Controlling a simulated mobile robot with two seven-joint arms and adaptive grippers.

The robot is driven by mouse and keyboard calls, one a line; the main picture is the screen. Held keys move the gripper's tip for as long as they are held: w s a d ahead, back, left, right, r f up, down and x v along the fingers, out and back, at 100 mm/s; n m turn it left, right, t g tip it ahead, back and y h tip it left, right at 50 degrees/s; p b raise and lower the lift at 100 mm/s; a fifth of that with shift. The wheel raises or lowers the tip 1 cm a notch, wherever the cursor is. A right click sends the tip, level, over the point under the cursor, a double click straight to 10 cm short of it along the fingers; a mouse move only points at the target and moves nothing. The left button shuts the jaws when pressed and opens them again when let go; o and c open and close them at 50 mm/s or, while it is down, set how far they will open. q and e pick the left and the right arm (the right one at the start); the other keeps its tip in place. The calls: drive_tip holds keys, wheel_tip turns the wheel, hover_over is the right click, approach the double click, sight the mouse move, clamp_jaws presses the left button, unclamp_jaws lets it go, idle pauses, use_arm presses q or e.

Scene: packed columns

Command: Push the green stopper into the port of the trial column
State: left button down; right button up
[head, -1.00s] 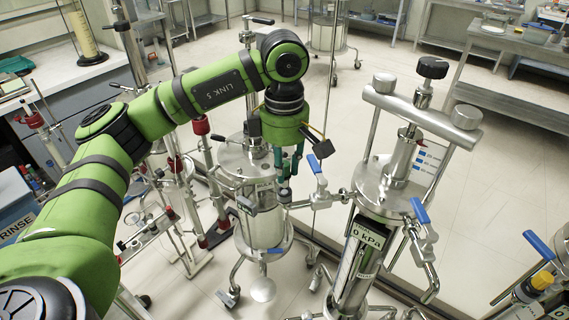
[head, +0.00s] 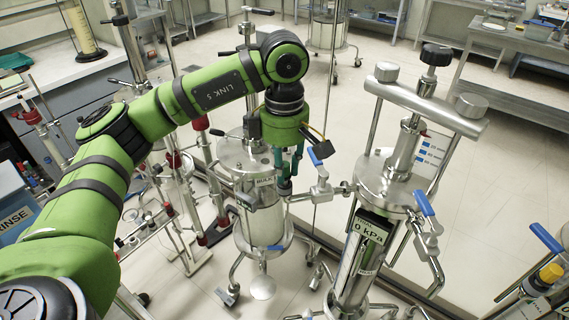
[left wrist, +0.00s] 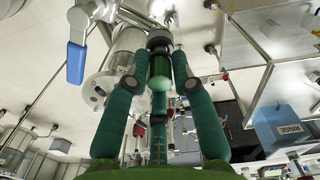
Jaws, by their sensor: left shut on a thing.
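My left gripper (head: 288,180) points down just right of the lid of a steel vessel (head: 240,158). Its teal fingers also show in the left wrist view (left wrist: 160,68). They are shut on the green stopper (left wrist: 160,83), a small dark-green cylinder between the fingertips. A dark round fitting with a pale rim (left wrist: 159,40) lies in line beyond the stopper, close to it. I cannot tell whether they touch or whether this is the port. A taller steel column with a "0 kPa" display (head: 369,231) stands to the right. My right gripper is not in view.
A blue-handled valve (head: 316,156) and side pipe sit close right of the gripper. A clamp stand with red fittings (head: 200,125) is to the left. A steel crossbar (head: 425,105) tops the right column. Open floor lies behind.

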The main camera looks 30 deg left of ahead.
use_arm(q)
drive_tip(key=shift+f+b, duration=0.4)
drive_tip(key=shift+f, duration=0.1)
drive_tip(key=c, duration=1)
unclamp_jaws()
drive_tip(key=shift+r, duration=0.2)
wheel_tip(320, 180, up, 12)
drive_tip(key=shift+f, duration=0.15)
